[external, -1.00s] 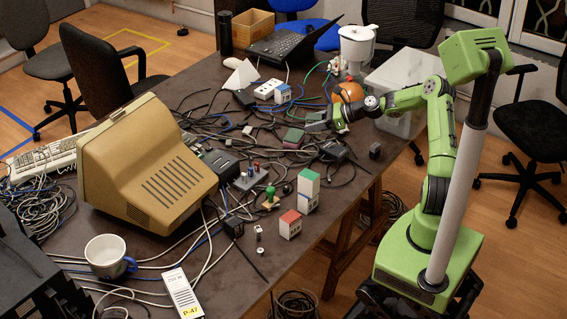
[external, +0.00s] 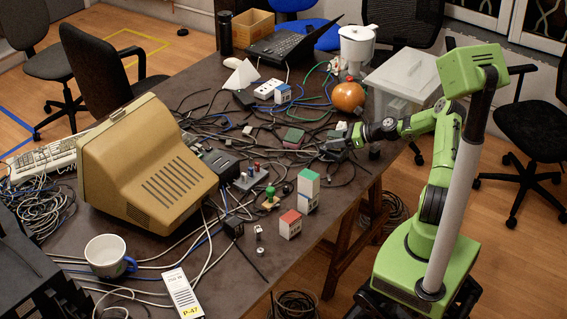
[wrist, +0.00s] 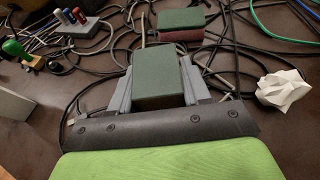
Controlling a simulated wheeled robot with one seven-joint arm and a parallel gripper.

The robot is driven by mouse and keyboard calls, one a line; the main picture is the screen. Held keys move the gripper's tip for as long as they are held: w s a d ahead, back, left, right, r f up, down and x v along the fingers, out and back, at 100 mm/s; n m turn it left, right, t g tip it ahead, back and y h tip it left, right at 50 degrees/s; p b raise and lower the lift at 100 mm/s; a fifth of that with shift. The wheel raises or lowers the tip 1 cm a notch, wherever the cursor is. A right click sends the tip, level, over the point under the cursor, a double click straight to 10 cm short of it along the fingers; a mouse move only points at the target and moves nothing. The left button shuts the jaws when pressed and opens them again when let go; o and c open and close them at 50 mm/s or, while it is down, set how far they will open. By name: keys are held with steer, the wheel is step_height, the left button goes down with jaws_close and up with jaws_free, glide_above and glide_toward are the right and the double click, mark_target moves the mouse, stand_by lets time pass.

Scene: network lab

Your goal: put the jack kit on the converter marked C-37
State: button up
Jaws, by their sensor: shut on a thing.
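My gripper (external: 346,138) is shut on a small box with a dark green top, likely the jack kit, though no label can be read. In the wrist view the box (wrist: 157,80) sits between the two grey fingers. In the external view my gripper is low over the right part of the table, near a dark adapter-like box; whether the held box touches anything below cannot be told. Another green-topped box with dark red sides (wrist: 181,22) lies ahead in the wrist view and mid-table in the external view (external: 293,138). No C-37 mark is readable, so I cannot tell which thing is that converter.
Cables cover much of the table. A crumpled white paper (wrist: 283,88) lies right of my gripper in the wrist view. A white green-topped box (external: 308,190) and a red-topped box (external: 290,226) stand nearer the front.

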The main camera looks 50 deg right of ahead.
steer(key=o, duration=1.1)
